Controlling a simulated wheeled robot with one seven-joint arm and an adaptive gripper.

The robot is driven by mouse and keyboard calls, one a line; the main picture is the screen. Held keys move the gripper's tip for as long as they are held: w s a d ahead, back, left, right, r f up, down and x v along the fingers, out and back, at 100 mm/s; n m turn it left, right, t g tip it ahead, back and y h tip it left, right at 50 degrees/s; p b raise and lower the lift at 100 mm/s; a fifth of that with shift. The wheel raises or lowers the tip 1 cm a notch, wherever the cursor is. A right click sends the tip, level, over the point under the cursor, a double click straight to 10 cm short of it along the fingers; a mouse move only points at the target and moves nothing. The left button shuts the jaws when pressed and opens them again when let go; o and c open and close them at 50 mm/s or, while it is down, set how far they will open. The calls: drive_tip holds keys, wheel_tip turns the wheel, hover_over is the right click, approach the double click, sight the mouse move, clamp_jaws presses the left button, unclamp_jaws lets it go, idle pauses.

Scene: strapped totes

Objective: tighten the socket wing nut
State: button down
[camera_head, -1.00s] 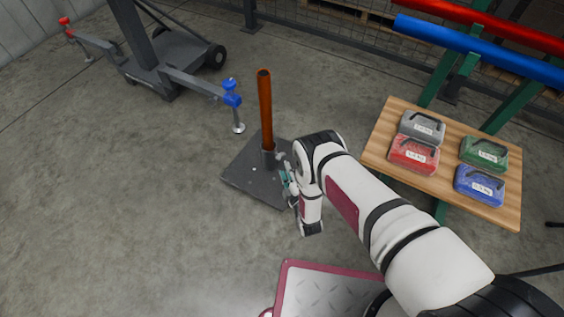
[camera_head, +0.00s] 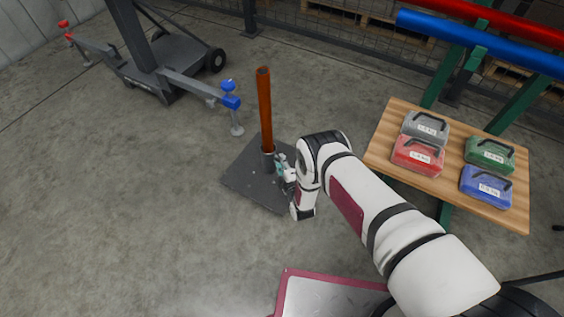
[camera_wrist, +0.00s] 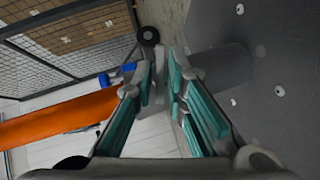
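An orange-brown pole (camera_head: 265,105) stands upright in a short grey socket (camera_head: 268,160) on a dark square base plate (camera_head: 245,178). In the wrist view the pole (camera_wrist: 55,122) runs in from the left, and the socket (camera_wrist: 218,66) shows on the plate at upper right. My gripper (camera_head: 282,168) is low over the plate, close to the socket's right side. In the wrist view its teal-padded fingers (camera_wrist: 160,82) are spaced apart, with a small grey piece between their tips. I cannot tell whether that is the wing nut or whether they grip it.
A wooden table (camera_head: 400,180) with several coloured cases stands at right, below a rack holding a red pipe (camera_head: 490,20) and a blue pipe (camera_head: 480,42). A wheeled grey stand (camera_head: 160,72) with a blue-topped outrigger (camera_head: 231,95) is at upper left. The left floor is clear.

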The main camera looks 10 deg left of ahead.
drive_tip(key=shift+r+g, duration=0.1)
drive_tip(key=shift+g, duration=0.2)
drive_tip(key=shift+w+d+r+m+g+y, duration=0.1)
drive_tip(key=shift+w+m+g+y, duration=0.3)
drive_tip(key=shift+m+g, duration=1.5)
drive_tip(key=shift+w+d+r+m+g+y, duration=0.1)
drive_tip(key=shift+m+g+y, duration=0.75)
drive_tip(key=shift+g, duration=1.9)
drive_tip(key=shift+w+d+m+g+y, duration=0.1)
drive_tip(key=shift+w+m+g+y, duration=0.2)
drive_tip(key=shift+m+g, duration=1.7)
drive_tip(key=shift+r+g, duration=0.1)
drive_tip(key=shift+g, duration=0.55)
drive_tip(key=c, duration=1.8)
unclamp_jaws()
drive_tip(key=shift+o, duration=0.2)
drive_tip(key=v, duration=1.1)
drive_tip(key=shift+d, duration=0.45)
